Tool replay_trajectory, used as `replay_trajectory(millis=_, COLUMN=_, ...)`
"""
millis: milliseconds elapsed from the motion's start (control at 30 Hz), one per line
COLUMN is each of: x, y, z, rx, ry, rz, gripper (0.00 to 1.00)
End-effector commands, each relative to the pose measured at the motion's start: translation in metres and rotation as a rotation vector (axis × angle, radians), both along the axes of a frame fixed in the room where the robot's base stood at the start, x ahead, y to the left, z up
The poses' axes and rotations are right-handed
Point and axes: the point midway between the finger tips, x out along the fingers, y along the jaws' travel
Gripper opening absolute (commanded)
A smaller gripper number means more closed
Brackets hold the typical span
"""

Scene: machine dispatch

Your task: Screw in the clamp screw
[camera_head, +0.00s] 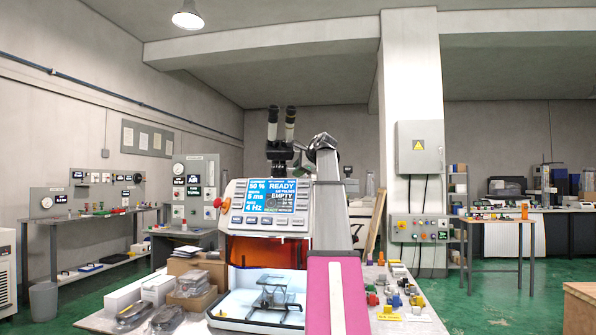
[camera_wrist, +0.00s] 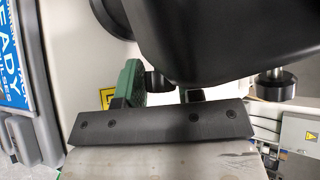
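The laser machine (camera_head: 260,222) stands ahead with a lit screen reading READY and EMPTY. Its microscope (camera_head: 281,133) rises on top, and my gripper (camera_head: 322,143) is beside it at the right. In the wrist view a large black housing (camera_wrist: 215,40) fills the top. A small dark round knob (camera_wrist: 159,81) is beneath it, close to a green finger pad (camera_wrist: 132,80) of my gripper. A second black knob (camera_wrist: 276,86) on a short metal stem hangs at the right, apart from the gripper. I cannot tell which knob is the clamp screw, nor whether the fingers touch one.
A small metal stage (camera_head: 272,292) is in the machine's open lit chamber. Clear-lidded packages (camera_head: 167,319) and white boxes (camera_head: 128,293) lie at the left of the bench. Small coloured parts (camera_head: 390,300) lie at its right. The black housing leaves little room above my gripper.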

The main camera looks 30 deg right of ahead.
Motion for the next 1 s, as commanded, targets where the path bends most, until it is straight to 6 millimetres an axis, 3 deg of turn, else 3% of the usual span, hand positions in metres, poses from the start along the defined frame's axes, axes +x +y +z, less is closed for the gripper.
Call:
replay_trajectory(millis=367, x=-0.004, y=-0.001, z=0.002, rx=0.000, ry=-0.003, rz=0.000, gripper=0.38)
replay_trajectory(millis=1000, x=-0.085, y=-0.024, z=0.051, rx=-0.001, ry=-0.002, rz=0.000, gripper=0.38)
